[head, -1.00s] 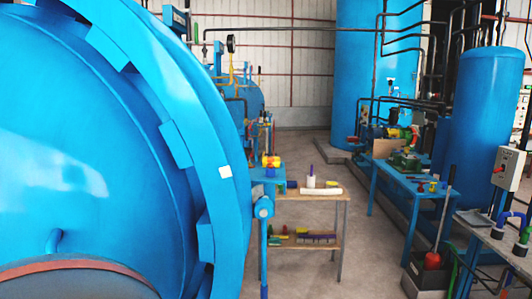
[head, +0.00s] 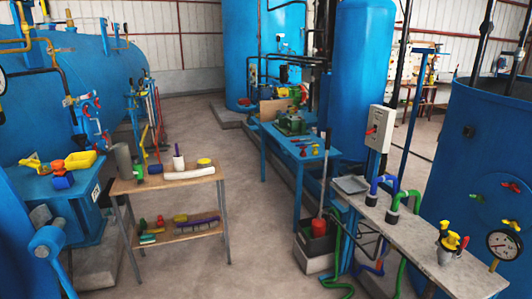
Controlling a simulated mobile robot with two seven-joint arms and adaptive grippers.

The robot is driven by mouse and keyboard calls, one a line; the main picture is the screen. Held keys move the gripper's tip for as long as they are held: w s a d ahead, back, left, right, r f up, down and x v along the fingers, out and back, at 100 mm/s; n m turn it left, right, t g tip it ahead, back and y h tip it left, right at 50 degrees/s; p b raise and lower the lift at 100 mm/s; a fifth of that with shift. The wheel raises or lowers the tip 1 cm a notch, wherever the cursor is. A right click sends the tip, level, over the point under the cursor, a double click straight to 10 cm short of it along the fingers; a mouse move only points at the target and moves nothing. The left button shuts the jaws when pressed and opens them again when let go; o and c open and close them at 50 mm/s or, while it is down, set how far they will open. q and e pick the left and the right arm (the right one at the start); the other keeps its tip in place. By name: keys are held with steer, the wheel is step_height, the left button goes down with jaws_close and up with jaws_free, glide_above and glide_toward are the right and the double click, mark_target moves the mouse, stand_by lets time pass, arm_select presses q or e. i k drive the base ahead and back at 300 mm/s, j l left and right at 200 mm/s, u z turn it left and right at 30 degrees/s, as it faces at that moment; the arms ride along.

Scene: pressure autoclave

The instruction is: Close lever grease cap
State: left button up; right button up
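The blue lever (head: 47,241) with its round hub stands at the lower left edge, beside a sliver of the big blue autoclave (head: 14,240). Its lower part runs out of the picture at the bottom. I cannot make out a grease cap on it, nor tell whether one is open or closed. Neither of my grippers is in view.
A wooden workbench (head: 165,184) with tools on two shelves stands left of centre. A blue table (head: 284,147) stands behind the middle. A grey bench (head: 436,249) with a gauge (head: 503,244) is at the right.

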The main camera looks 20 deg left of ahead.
mark_target(33, 164)
steer(key=i+u, duration=0.4)
steer(key=i+l+u, duration=0.1)
steer(key=u, duration=0.3)
steer(key=i+l+u, duration=0.35)
steer(key=i+u, duration=0.2)
steer(key=u, duration=0.2)
steer(key=i+l+u, duration=0.2)
steer(key=u, duration=0.2)
steer(key=i+l+u, duration=0.15)
steer(key=u, duration=0.25)
steer(key=i+l+u, duration=0.2)
steer(key=l+u, duration=0.15)
steer(key=u, duration=0.15)
steer(key=i+l+u, duration=0.1)
steer(key=l+u, duration=0.35)
steer(key=i+l+u, duration=0.1)
steer(key=l+u, duration=0.2)
steer(key=l, duration=0.15)
steer(key=l+u, duration=0.3)
steer(key=l, duration=0.15)
